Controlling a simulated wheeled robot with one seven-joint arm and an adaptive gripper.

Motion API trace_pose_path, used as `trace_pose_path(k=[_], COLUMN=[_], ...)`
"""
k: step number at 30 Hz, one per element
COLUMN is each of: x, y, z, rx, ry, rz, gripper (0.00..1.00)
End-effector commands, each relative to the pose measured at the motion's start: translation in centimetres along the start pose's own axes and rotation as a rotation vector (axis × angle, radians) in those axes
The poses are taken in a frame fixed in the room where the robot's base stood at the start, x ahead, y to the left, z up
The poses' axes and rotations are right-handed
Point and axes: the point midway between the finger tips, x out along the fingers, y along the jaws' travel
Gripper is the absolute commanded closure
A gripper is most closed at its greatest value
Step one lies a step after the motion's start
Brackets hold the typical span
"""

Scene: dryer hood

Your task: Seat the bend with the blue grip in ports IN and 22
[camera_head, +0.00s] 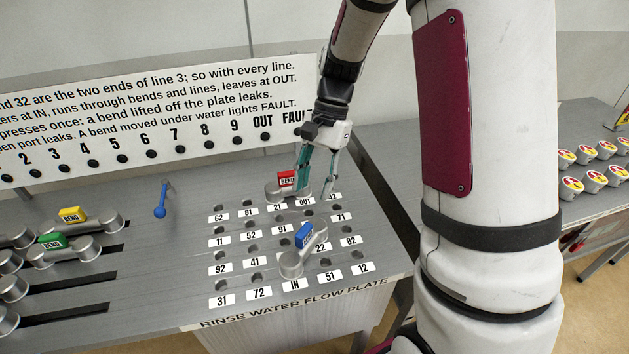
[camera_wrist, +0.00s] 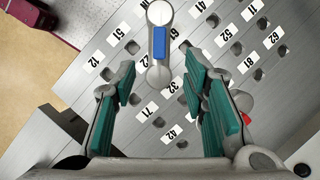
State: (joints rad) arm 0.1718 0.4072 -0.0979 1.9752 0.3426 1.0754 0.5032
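The bend with the blue grip (camera_head: 304,236) lies on the flow plate (camera_head: 205,324). In the head view its near end is just above the IN label and its far end is beside the 22 label; I cannot tell whether both ends are fully down. It also shows in the wrist view (camera_wrist: 158,44), beyond my fingertips. My gripper (camera_head: 313,190) is open, its fingers apart, above the back of the plate near the red-grip bend (camera_head: 274,194). In the wrist view my gripper (camera_wrist: 161,70) has nothing between its fingers.
Bends with yellow (camera_head: 73,214) and green (camera_head: 50,241) grips sit at the left among slots. A blue-knobbed lever (camera_head: 160,212) stands left of the plate. A lettered sign board (camera_head: 150,120) rises behind. Several round red-and-yellow pieces (camera_head: 572,187) stand on a right-hand table. Other ports are open.

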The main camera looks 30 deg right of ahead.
Motion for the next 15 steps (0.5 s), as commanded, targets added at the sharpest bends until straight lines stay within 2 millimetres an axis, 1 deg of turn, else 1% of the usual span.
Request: trace_pose_path(k=[5, 15], x=[-0.5, -3.5], y=[0.0, 0.0], z=[0.2, 1.4], rx=[0.000, -0.001], ry=[0.001, 0.001], rz=[-0.001, -0.002], gripper=[0.60, 0.60])
